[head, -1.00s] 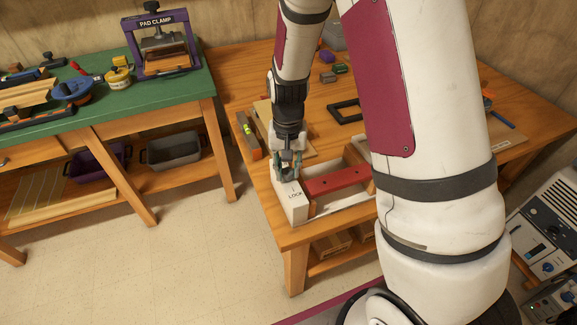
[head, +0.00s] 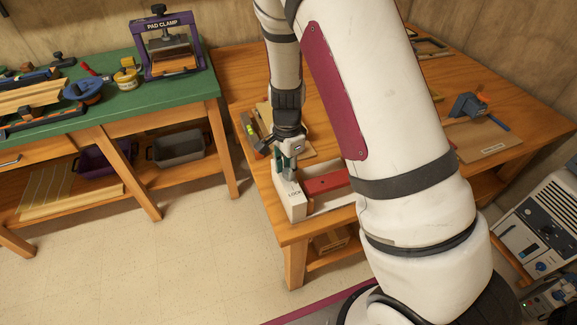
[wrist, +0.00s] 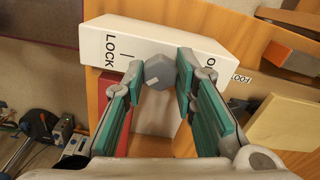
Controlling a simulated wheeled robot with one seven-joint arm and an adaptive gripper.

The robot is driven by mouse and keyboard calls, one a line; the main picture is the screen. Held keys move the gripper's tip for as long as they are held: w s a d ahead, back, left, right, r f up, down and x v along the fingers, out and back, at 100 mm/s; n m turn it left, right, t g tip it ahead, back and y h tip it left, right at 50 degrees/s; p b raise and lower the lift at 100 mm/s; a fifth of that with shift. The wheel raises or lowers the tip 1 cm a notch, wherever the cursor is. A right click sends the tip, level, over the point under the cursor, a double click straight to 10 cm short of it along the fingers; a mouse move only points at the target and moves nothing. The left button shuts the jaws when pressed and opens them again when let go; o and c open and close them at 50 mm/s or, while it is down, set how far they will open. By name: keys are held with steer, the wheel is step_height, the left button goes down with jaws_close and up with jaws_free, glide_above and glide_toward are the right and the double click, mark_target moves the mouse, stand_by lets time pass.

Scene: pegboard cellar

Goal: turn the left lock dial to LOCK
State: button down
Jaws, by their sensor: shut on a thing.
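The left lock dial (wrist: 159,72) is a grey faceted knob on a white block (wrist: 135,40). The block carries a LOCK label with a short mark beside it, and a second label starting with O, partly covered by a finger. My gripper (wrist: 160,75) has its teal-padded fingers shut on the dial, one on each side. In the head view, my gripper (head: 286,160) is at the top of the white block (head: 295,208), at the front left corner of the wooden table. The dial is mostly hidden there, so its pointing direction cannot be told.
A red bar (head: 325,184) lies beside the block, and my arm hides its right part. A level (head: 250,135) lies behind my gripper. A green-topped bench (head: 150,105) with a purple pad clamp (head: 170,50) stands left, across a strip of open floor.

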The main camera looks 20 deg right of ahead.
mark_target(287, 170)
steer(key=m+p, duration=0.1)
steer(key=m, duration=0.3)
steer(key=shift+m, duration=0.3)
steer(key=shift+m+p, duration=0.7)
steer(key=shift+m, duration=1.2)
steer(key=c, duration=1.3)
jaws_free()
steer(key=shift+r, duration=0.1)
step_height(287, 170, up, 12)
